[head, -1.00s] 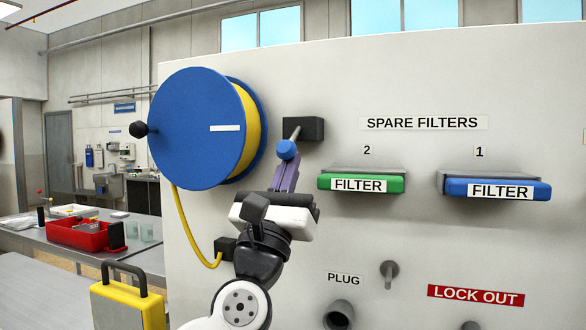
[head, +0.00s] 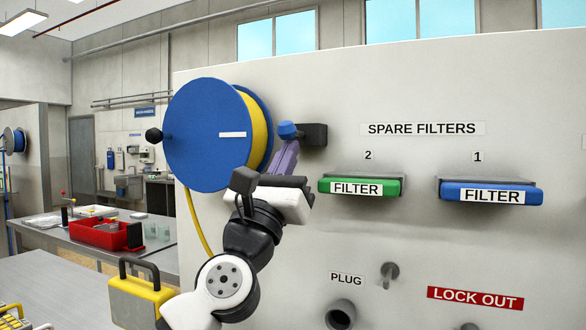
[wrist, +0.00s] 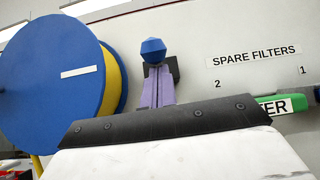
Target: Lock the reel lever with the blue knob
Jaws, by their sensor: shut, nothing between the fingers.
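The lever's blue knob (head: 288,130) sits just left of a black bracket (head: 314,135) on the panel, right of the reel. In the wrist view the blue knob (wrist: 153,49) stands upper centre with the dark bracket behind it. The blue reel (head: 205,135) with yellow hose is on the panel. My gripper (head: 287,146) has its purple fingers together, shut and empty, right below the knob. In the wrist view the fingertips (wrist: 157,72) reach up to the knob's underside; I cannot tell whether they touch. The lever's shaft is mostly hidden.
A green filter (head: 365,187) and a blue filter (head: 490,191) stick out on the right. A plug socket (head: 340,314) and a grey peg (head: 388,272) are lower down. A yellow case (head: 140,300) stands lower left. The panel above the bracket is clear.

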